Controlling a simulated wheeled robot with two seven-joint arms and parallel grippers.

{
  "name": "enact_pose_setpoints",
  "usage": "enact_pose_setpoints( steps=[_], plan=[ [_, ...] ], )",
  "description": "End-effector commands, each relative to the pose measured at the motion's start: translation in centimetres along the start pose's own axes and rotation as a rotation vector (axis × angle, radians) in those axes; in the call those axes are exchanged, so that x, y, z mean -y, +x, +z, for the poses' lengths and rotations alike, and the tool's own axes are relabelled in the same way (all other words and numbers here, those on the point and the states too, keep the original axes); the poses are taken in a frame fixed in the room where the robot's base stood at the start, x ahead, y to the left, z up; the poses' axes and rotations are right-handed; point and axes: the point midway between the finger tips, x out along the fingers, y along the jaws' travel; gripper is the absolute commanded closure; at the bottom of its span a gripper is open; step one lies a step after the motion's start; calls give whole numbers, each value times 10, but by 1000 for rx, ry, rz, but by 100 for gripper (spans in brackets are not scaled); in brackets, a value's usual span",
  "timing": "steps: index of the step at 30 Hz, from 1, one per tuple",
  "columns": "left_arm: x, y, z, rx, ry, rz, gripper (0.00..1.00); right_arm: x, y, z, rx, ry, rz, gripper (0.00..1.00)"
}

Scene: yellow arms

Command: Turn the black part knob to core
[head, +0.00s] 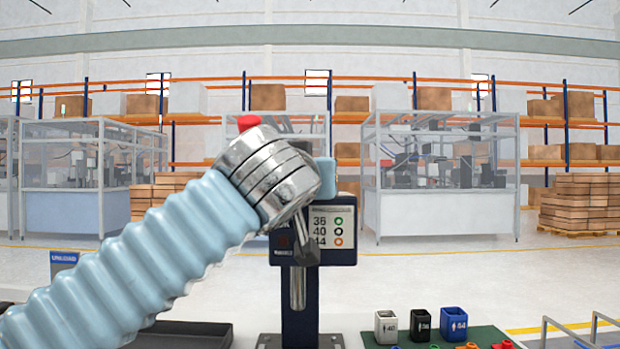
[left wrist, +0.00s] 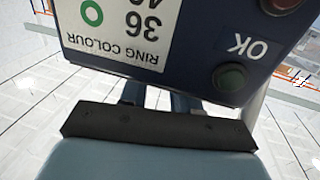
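A dark blue machine box (head: 345,250) with a white ring-colour chart (head: 331,227) stands on a post in front of me. My left arm comes in from the left, and its silver wrist covers the box's upper left part. In the left wrist view the box (left wrist: 215,50) fills the top, upside down, with a green button (left wrist: 229,77) beside "OK". My left gripper (left wrist: 157,98) is close to the box's edge; its fingertips are hidden, so I cannot tell its opening. I cannot make out the black part knob in either view. My right gripper is not in view.
A green mat (head: 475,340) at the lower right holds a white cup (head: 386,327), a black cup (head: 421,325), a blue cup (head: 454,323) and several small coloured rings. A dark tray (head: 185,335) lies at the lower left. Metal rails (head: 580,330) stand at the far right.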

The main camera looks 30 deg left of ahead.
Motion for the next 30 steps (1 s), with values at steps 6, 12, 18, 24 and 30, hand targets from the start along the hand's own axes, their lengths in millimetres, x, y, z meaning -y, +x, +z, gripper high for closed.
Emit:
enact_pose_setpoints(
  steps=[6,12,18,24,30],
  plan=[
    [-2,0,0,2,2,-19,99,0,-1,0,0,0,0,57],
    [-8,2,-2,4,5,-204,99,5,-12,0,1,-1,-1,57],
    [-10,3,-2,-4,3,-366,99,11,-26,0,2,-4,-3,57],
    [-10,2,0,-9,-1,-395,99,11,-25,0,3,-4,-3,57],
    [-10,2,0,-9,-1,-394,63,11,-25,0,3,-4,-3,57]
  ],
)
